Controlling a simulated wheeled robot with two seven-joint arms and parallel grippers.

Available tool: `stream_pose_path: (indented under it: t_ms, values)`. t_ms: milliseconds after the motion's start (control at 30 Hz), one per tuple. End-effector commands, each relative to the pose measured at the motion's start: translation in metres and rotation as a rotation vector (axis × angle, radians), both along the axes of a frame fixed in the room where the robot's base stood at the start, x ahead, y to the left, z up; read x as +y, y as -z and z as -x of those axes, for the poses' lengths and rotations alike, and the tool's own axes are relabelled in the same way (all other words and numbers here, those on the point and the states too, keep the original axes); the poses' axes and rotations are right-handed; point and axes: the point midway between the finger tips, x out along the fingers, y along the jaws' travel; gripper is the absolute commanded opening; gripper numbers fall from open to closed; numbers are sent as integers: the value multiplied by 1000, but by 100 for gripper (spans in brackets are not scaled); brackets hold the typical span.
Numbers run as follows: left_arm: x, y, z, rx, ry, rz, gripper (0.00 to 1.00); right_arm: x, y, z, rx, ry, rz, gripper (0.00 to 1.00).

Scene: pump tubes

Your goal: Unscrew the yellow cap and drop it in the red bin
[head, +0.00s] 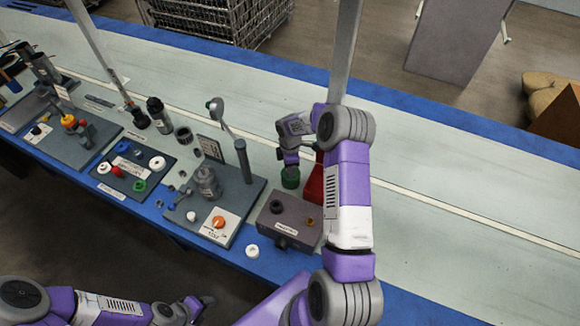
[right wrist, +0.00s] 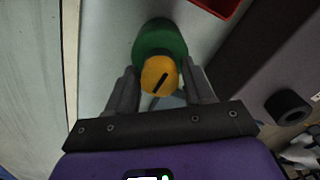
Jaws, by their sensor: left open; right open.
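The yellow cap (right wrist: 158,76), with a dark slot or bar across it, sits on a green container (right wrist: 160,40) in the right wrist view. My right gripper (right wrist: 161,72) is open, with one finger on each side of the cap. In the head view my right gripper (head: 290,163) points down over the green container (head: 290,178), and the cap is hidden there. The red bin (head: 314,186) stands just right of the green container, partly behind my right arm. Its rim also shows at the top right of the wrist view (right wrist: 222,8). My left gripper (head: 203,302) is open and empty, low in front of the table.
A dark box (head: 288,228) with a black knob (right wrist: 288,105) stands near the bin. A board with a grey pump-like part (head: 207,183) and an orange knob (head: 218,221) is left of it. A white ring (head: 252,251) lies at the front edge. The right tabletop is clear.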

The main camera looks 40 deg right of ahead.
Motion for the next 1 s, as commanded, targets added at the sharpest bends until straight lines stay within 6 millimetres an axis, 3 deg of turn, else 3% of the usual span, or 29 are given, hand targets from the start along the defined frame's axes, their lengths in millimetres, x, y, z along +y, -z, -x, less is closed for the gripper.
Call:
stream_pose_path:
  t_ms: [1000]
  values:
    - [0,19,0,0,0,0,58,-2,0,-1,-1,931,0,52]
